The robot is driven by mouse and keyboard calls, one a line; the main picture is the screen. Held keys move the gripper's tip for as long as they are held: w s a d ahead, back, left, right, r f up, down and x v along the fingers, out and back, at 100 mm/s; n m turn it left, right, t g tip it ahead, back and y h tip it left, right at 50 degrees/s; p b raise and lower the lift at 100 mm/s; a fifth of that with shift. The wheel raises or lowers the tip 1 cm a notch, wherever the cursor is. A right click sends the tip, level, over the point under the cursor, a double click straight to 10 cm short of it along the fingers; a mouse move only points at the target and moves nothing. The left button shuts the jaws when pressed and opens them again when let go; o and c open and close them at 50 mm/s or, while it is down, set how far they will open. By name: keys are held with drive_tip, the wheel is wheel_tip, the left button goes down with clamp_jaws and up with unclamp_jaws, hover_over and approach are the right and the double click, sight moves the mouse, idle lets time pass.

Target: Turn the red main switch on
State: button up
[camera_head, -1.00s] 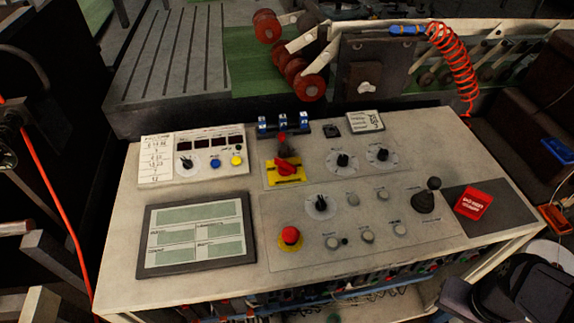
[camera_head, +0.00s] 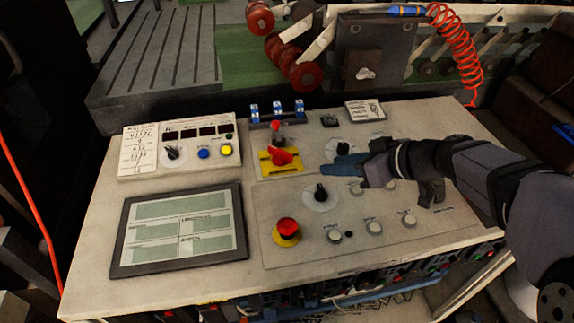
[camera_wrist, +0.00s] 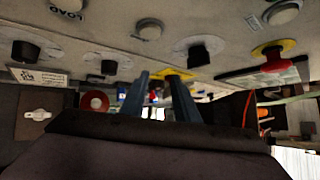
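The red main switch (camera_head: 282,156) is a rotary handle on a yellow plate (camera_head: 270,168) near the top middle of the panel. Its handle lies aslant across the plate. My gripper (camera_head: 338,162) is to the right of it, above the panel, its blue-grey fingers pointing left toward it, apart from it. In the wrist view my gripper (camera_wrist: 161,76) shows two fingers apart with nothing held. Part of the yellow plate (camera_wrist: 178,74) shows beyond the fingertips. The switch is small and hard to make out there.
A red mushroom button (camera_head: 287,228) stands below the switch. Blue-and-white breakers (camera_head: 277,110) stand behind. A screen (camera_head: 182,229) lies left. My arm covers the panel's right side.

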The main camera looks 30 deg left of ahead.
sight(285, 152)
drive_tip(key=a+n+y, duration=0.1)
drive_tip(key=a+n+b, duration=0.1)
drive_tip(key=a, duration=0.1)
drive_tip(key=a+g+y+b, duration=0.1)
drive_tip(key=a, duration=0.1)
drive_tip(key=shift+s+a+r+n+y, duration=0.15)
drive_tip(key=shift+s+a+n+y, duration=0.15)
drive_tip(key=shift+s+n, duration=0.1)
drive_tip(key=shift+s+a+r+n+y, duration=0.2)
drive_tip(key=shift+s+a+n+y, duration=0.1)
drive_tip(key=shift+a, duration=0.15)
drive_tip(key=shift+p+x, duration=1)
drive_tip(key=shift+x, duration=2.55)
drive_tip(key=shift+d, duration=0.1)
clamp_jaws()
